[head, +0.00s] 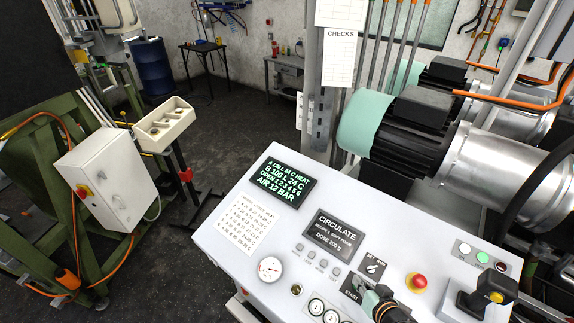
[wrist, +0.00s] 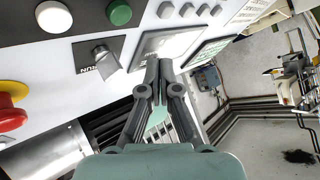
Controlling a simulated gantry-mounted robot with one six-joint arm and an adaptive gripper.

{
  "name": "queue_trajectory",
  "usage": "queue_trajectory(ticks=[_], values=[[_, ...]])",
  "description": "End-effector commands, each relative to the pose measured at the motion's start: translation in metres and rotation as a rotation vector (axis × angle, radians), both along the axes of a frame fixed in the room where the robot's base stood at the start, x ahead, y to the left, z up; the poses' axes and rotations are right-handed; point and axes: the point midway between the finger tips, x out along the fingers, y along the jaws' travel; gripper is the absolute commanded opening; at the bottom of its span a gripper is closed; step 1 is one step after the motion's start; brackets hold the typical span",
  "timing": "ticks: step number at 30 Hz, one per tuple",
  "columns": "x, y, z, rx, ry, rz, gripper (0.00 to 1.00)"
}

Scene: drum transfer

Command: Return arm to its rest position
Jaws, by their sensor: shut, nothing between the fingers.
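My gripper (wrist: 158,66) shows in the wrist view, with its dark fingers together and nothing between them. It points over the white console (head: 225,262), and the fingertips overlap the edge of a dark display in that view. I cannot tell how far they are from the panel. In the head view a teal and black part shows at the bottom edge beside the START label, but I cannot make out the fingers there.
The console carries a red stop button (head: 416,282), a SET/RUN switch (head: 371,267) and a black joystick (head: 487,296). Motors (head: 405,130) stand behind it. A green frame with a white box (head: 107,180) is at the left.

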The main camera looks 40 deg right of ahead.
Motion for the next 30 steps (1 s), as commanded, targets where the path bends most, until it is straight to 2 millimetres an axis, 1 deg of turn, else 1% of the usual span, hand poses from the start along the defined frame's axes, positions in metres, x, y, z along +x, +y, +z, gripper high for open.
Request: queue_trajectory(ticks=[5, 6, 8, 10, 11, 12, 14, 15, 16, 17, 18, 19, 20, 21, 22, 24, 25, 27, 30], values=[[0.000, 0.000, 0.000, 0.000, 0.000, 0.001, 0.00], [0.004, 0.003, 0.003, -0.005, 0.002, 0.010, 0.00], [0.015, 0.014, 0.011, -0.019, 0.007, 0.042, 0.00], [0.039, 0.040, 0.029, -0.052, 0.020, 0.111, 0.00], [0.052, 0.055, 0.039, -0.072, 0.027, 0.149, 0.00], [0.069, 0.080, 0.054, -0.101, 0.035, 0.205, 0.00], [0.092, 0.123, 0.080, -0.151, 0.047, 0.291, 0.00], [0.105, 0.154, 0.098, -0.186, 0.050, 0.346, 0.00], [0.112, 0.177, 0.111, -0.210, 0.050, 0.383, 0.00], [0.118, 0.200, 0.124, -0.234, 0.049, 0.420, 0.00], [0.123, 0.232, 0.141, -0.265, 0.045, 0.465, 0.00], [0.124, 0.254, 0.154, -0.288, 0.038, 0.496, 0.00], [0.125, 0.276, 0.167, -0.306, 0.030, 0.523, 0.00], [0.123, 0.302, 0.182, -0.330, 0.018, 0.556, 0.00], [0.120, 0.320, 0.192, -0.344, 0.008, 0.576, 0.00], [0.112, 0.354, 0.212, -0.367, -0.014, 0.615, 0.00], [0.108, 0.365, 0.219, -0.374, -0.025, 0.626, 0.00], [0.101, 0.382, 0.230, -0.385, -0.040, 0.645, 0.00], [0.096, 0.392, 0.236, -0.389, -0.049, 0.653, 0.00]])
